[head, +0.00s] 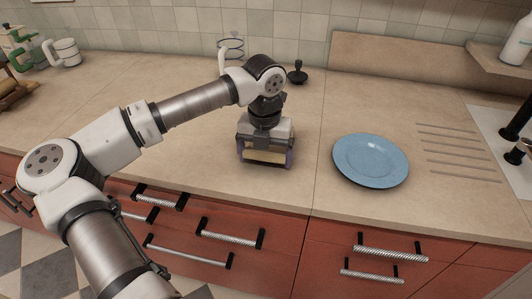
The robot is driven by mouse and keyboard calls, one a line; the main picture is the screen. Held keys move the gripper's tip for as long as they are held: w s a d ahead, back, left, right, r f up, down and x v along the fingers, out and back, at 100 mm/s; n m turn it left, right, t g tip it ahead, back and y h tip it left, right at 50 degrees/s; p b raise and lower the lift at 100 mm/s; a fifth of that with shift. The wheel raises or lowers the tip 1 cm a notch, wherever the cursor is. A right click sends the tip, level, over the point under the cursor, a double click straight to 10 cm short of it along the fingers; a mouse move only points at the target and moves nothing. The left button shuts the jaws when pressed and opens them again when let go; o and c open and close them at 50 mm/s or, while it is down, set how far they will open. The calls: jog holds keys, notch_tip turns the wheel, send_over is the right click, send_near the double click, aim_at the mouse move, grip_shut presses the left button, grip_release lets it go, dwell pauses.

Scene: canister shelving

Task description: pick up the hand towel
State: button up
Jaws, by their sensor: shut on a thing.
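My gripper (264,158) points down over the counter near its front edge, in the middle of the head view. It is shut on a small pale yellow-beige folded thing, which looks like the hand towel (263,156). Most of the towel is hidden by the gripper body and fingers. I cannot tell whether the towel touches the counter.
A blue plate (371,160) lies on the beige counter (360,108) just right of my gripper. A black tamper-like object (298,73) and a wire-framed object (230,47) stand behind.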

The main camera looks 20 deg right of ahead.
notch_tip(320, 180, up, 19)
jog(key=b, duration=0.3)
jog(key=shift+r, duration=0.15)
